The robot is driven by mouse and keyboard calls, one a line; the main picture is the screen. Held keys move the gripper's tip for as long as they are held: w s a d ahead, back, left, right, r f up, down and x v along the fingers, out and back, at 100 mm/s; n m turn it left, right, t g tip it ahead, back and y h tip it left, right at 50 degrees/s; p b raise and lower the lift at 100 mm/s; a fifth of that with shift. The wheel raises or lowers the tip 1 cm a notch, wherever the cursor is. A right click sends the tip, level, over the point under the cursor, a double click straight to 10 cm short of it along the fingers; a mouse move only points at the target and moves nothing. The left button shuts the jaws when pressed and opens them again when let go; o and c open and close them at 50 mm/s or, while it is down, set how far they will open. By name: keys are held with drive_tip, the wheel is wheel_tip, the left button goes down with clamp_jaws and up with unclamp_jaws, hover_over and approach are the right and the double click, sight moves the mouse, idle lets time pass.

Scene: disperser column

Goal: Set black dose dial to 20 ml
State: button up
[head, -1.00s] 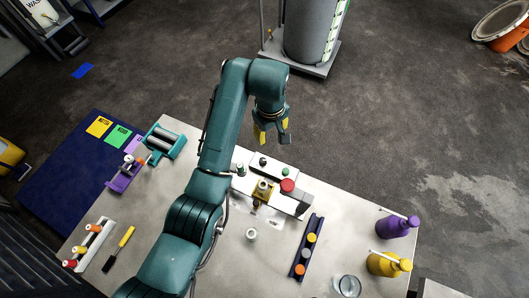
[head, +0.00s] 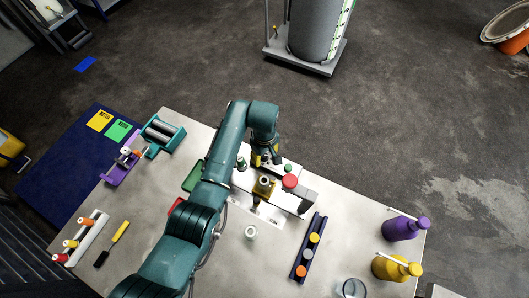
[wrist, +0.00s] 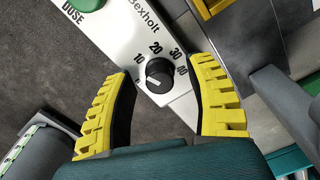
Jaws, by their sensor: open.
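The black dose dial (wrist: 159,75) sits on the white panel (wrist: 128,42) of the dispenser. Numbers 10, 20, 30 and 40 curve over it in the wrist view. Its white pointer mark lies at the dial's lower left, below the 10 and away from the 20. My gripper (wrist: 161,72) is open, with one yellow finger on each side of the dial, no contact visible. In the head view, my gripper (head: 267,162) is over the back of the dispenser and hides the dial.
A green button (wrist: 86,4) marked DOSE is near the dial. A red button (head: 290,181) stands right of my gripper. Purple (head: 402,228) and yellow (head: 394,268) bottles stand at the table's right. A blue rack (head: 309,247) with several caps lies in front.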

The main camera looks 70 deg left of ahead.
drive_tip(key=shift+f, duration=0.15)
clamp_jaws()
drive_tip(key=shift+p, duration=0.3)
drive_tip(key=m+p, duration=0.2)
drive_tip(key=m, duration=0.1)
drive_tip(key=shift+r+p, duration=0.2)
drive_tip(key=shift+p, duration=0.2)
drive_tip(key=m+p, duration=0.1)
drive_tip(key=m, duration=0.2)
drive_tip(key=shift+m+p, duration=0.35)
drive_tip(key=shift+m, duration=0.05)
drive_tip(key=shift+f+m+p, duration=0.15)
drive_tip(key=shift+m+p, duration=0.35)
drive_tip(key=shift+m, duration=1)
